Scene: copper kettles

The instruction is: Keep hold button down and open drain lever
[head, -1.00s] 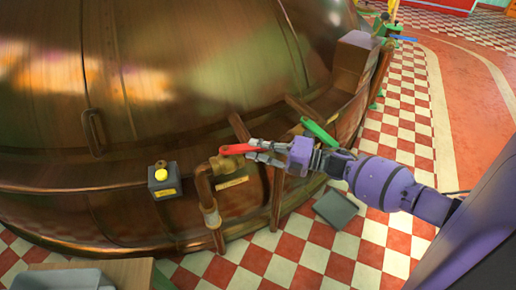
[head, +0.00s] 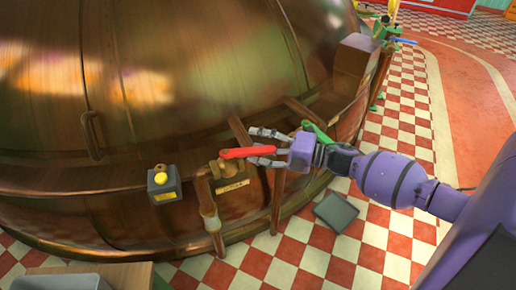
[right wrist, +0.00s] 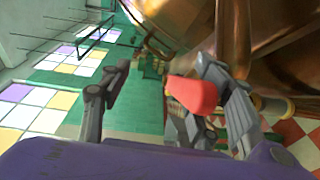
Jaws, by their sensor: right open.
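The drain lever is a red handle (head: 246,153) on a brass valve (head: 222,168) low on the copper kettle. My right gripper (head: 254,146) is open, with one finger above the handle and one below it in the head view. In the right wrist view the red handle (right wrist: 192,94) lies between the spread fingers of the gripper (right wrist: 160,85), close to the right finger; whether it touches is unclear. The hold button is a yellow button (head: 160,178) on a dark grey box (head: 164,190), left of the valve. Nothing is seen pressing it. My left gripper is out of view.
The large copper kettle (head: 180,70) fills the left and middle. A green handle (head: 318,132) is just beyond my right gripper. A dark grey plate (head: 336,212) lies on the checkered floor. A grey tray (head: 60,282) is at the bottom left. The floor at right is open.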

